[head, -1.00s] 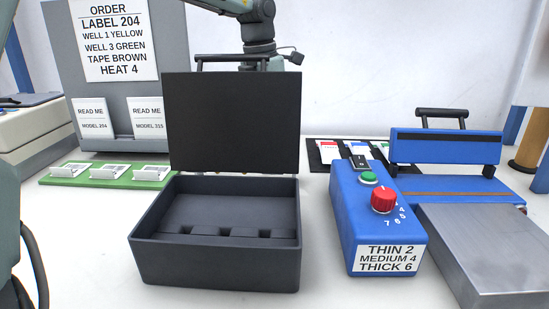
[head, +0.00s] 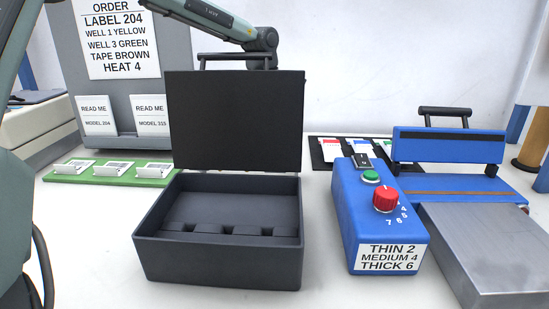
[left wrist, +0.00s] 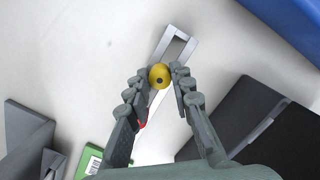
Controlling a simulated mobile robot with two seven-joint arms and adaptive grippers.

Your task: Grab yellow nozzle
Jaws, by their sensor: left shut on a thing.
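The yellow nozzle (left wrist: 159,76) shows in the left wrist view as a small round yellow piece with a dark hole in its middle. My left gripper (left wrist: 161,80) is shut on it, with one finger on each side. A pale metal frame-like holder (left wrist: 178,42) lies beyond the nozzle. I cannot tell if the nozzle touches it. In the head view the left arm reaches behind the open black case's lid (head: 235,121), which hides the gripper and nozzle. My right gripper is in neither view.
The black case (head: 220,262) stands open in front. A green strip with white labels (head: 108,181) is at left, before a grey order board (head: 73,60). A blue control box (head: 378,225), blue sealer (head: 448,150) and metal block (head: 480,250) stand at right.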

